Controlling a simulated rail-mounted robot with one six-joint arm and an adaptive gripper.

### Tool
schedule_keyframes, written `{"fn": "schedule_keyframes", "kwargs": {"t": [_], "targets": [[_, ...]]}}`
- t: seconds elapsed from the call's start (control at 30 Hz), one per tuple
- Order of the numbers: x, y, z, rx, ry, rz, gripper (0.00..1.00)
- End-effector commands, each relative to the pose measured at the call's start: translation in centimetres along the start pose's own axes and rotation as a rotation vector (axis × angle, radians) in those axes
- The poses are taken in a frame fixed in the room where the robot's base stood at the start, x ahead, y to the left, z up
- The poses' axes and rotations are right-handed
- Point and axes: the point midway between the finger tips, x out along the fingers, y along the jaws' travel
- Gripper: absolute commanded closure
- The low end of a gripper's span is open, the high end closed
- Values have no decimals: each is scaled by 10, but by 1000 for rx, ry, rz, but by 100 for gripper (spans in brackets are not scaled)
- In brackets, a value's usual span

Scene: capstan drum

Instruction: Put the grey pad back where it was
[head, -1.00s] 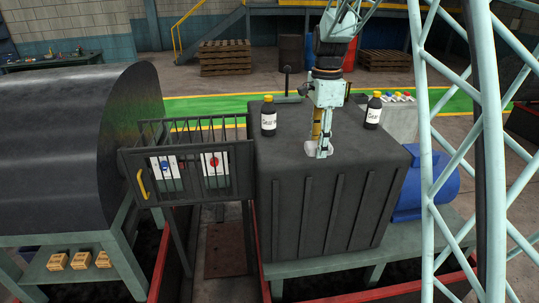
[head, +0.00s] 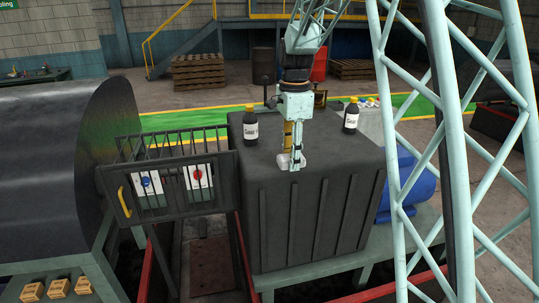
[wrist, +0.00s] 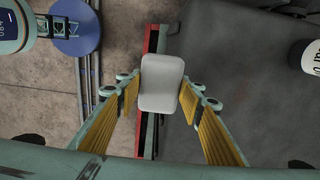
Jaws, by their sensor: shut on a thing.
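The grey pad (wrist: 162,83) is a small, pale, rounded block in the middle of the wrist view. My gripper (wrist: 161,90) is shut on it, with one finger on each side. In the head view my gripper (head: 291,163) points down in front of the large dark box's (head: 310,210) upper part, and the pale pad shows at its tips. I cannot tell the exact height of the pad over the box. In the wrist view the pad appears over a red rail, beside a dark surface on the right.
Two dark bottles with white labels stand on the box, one at left (head: 250,127) and one at right (head: 351,118). A barred gate (head: 170,185) with two tags stands left of the box. A dark rounded drum (head: 65,150) is further left. A lattice frame (head: 455,150) fills the right.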

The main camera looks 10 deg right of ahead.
Motion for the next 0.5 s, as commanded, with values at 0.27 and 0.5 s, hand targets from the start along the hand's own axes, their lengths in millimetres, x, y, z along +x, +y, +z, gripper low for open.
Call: {"fn": "schedule_keyframes", "kwargs": {"t": [0.27, 0.5], "targets": [[3, -26, 6, 0, 0, 2, 75], [5, -55, 13, 0, 0, 0, 75]]}}
